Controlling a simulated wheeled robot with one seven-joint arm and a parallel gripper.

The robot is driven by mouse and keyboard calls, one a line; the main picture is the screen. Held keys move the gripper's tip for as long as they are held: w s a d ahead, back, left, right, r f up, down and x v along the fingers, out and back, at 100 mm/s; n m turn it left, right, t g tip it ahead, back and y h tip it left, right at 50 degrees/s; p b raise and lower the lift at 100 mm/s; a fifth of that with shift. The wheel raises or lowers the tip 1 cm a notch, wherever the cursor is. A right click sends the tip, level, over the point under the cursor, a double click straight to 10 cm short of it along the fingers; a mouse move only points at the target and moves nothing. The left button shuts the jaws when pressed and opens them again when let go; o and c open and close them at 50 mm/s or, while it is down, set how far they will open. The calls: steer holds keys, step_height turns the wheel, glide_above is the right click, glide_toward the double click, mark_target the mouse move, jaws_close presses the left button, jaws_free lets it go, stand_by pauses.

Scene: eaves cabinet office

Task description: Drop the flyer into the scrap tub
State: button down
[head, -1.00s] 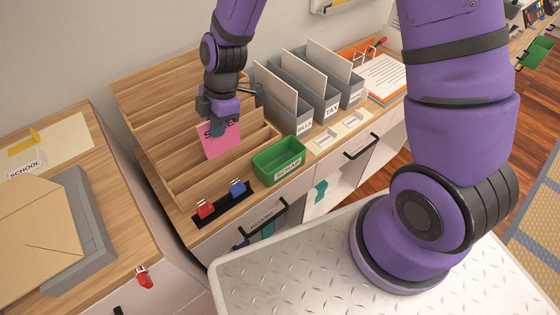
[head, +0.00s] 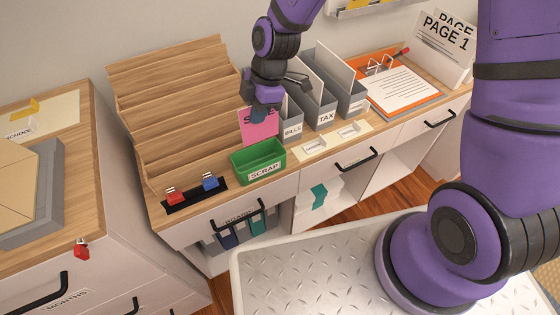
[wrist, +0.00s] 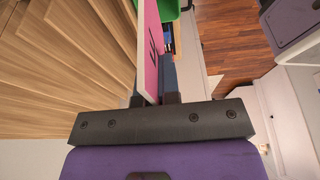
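The pink flyer (head: 258,126) hangs upright from my gripper (head: 264,112), with dark lettering partly hidden by the fingers. My gripper is shut on its upper part. In the wrist view the flyer (wrist: 151,50) stands edge-on between my fingers (wrist: 155,97). The green scrap tub (head: 258,164), labelled SCRAP, stands on the wooden cabinet top just in front of and below the flyer in the head view. Whether the flyer's lower edge is above or behind the tub's rim is hard to tell. A corner of the tub (wrist: 168,10) shows at the top of the wrist view.
A stepped wooden sorter (head: 180,100) stands left of the flyer. Grey file holders (head: 325,118) marked BILLS and TAX stand close at the right. Red (head: 175,197) and blue (head: 210,181) clips sit on a black strip left of the tub.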

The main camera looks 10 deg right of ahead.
mark_target(261, 130)
steer(key=shift+d+f, duration=0.15)
steer(key=shift+d, duration=0.05)
steer(key=shift+d+f, duration=0.1)
steer(key=shift+f, duration=2.75)
steer(key=c, duration=1.3)
jaws_free()
steer(key=shift+o, duration=0.2)
steer(key=v, duration=1)
steer(key=shift+d+r, duration=0.1)
steer(key=shift+r, duration=0.25)
